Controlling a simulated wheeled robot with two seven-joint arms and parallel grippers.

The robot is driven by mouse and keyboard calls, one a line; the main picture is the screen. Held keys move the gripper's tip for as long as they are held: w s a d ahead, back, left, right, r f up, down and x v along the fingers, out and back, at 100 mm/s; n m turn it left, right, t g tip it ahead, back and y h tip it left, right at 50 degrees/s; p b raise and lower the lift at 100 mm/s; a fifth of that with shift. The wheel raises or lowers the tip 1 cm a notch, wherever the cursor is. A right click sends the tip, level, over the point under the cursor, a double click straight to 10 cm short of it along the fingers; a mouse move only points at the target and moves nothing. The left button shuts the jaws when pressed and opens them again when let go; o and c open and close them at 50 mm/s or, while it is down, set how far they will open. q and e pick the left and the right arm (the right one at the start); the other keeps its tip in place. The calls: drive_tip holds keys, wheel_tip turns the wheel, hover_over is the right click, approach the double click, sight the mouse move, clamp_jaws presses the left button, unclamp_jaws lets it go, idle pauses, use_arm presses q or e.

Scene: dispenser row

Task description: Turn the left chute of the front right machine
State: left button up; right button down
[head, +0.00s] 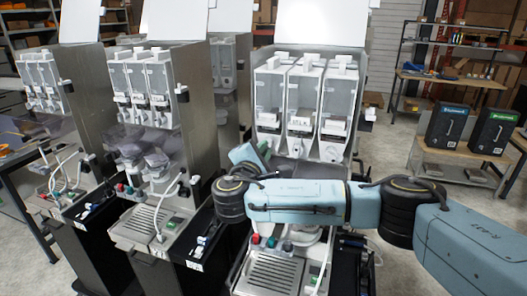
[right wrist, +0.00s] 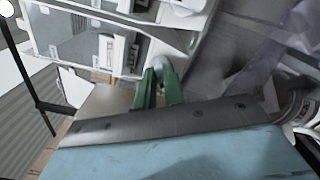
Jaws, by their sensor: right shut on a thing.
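The front right machine (head: 285,88) stands at the centre right of the head view, with three clear canisters side by side. My right arm crosses in front of its lower part. My right gripper (head: 265,149) is at the lower left of the canisters, largely hidden by my own arm. In the right wrist view its green fingers (right wrist: 160,78) are shut on a small pale rounded part, the left chute (right wrist: 160,66), just below a canister. The fingers cover most of that chute. My left gripper is not in view.
A drip tray (head: 272,272) lies below my arm. Two black boxes (head: 444,128) stand on a low bench at right. Open floor lies between bench and machine.

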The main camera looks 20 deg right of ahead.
drive_tip(key=shift+w+a+f+m+b, duration=0.1)
drive_tip(key=shift+m+b, duration=3.65)
drive_tip(key=shift+m, duration=0.2)
drive_tip(key=shift+s+a+f+m+b, duration=0.1)
drive_tip(key=shift+f+m+b, duration=0.05)
drive_tip(key=shift+m+b, duration=3.7)
drive_tip(key=shift+w+f+m+b, duration=0.1)
drive_tip(key=shift+m+b, duration=3.6)
drive_tip(key=shift+m, duration=0.3)
drive_tip(key=shift+r, duration=0.1)
drive_tip(key=c, duration=1.5)
unclamp_jaws()
